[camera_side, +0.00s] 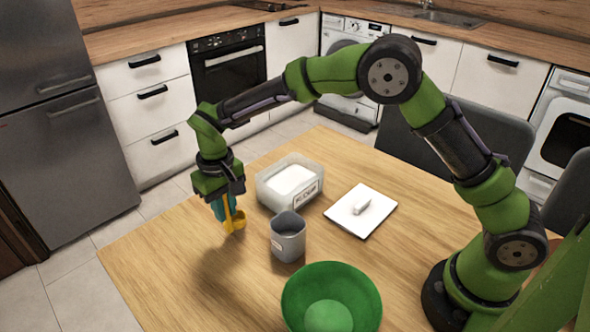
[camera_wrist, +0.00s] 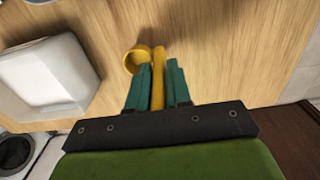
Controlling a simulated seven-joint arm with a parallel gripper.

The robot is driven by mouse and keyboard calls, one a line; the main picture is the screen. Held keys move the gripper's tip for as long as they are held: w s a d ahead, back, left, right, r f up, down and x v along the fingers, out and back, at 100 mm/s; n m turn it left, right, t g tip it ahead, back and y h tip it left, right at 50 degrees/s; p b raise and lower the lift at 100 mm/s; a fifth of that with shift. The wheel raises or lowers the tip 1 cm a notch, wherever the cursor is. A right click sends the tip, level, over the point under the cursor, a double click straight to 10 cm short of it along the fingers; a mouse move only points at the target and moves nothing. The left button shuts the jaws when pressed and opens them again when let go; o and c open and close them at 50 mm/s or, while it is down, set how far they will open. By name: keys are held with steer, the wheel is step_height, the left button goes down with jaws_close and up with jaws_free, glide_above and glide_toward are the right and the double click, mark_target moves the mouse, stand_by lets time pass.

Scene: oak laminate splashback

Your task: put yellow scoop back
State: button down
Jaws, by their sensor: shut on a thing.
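The yellow scoop (camera_side: 236,221) is held by its handle in my gripper (camera_side: 226,207), with its cup at the lower end, just above or near the table; I cannot tell if it touches. In the wrist view the scoop (camera_wrist: 137,60) shows its handle between the two teal fingers of my gripper (camera_wrist: 158,88), its cup to the left. A clear bin of white powder with a label (camera_side: 292,184) stands to the right of the gripper in the side view; the bin (camera_wrist: 45,77) is also at the left of the wrist view. A grey canister (camera_side: 288,240) stands right of the scoop.
A green bowl (camera_side: 330,300) stands at the front of the wooden table (camera_side: 165,265). The table's left part is clear. Chairs stand behind the table.

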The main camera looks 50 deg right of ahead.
steer(key=shift+f, duration=0.95)
steer(key=shift+f, duration=0.15)
steer(key=c, duration=1.1)
jaws_free()
steer(key=shift+o, duration=0.2)
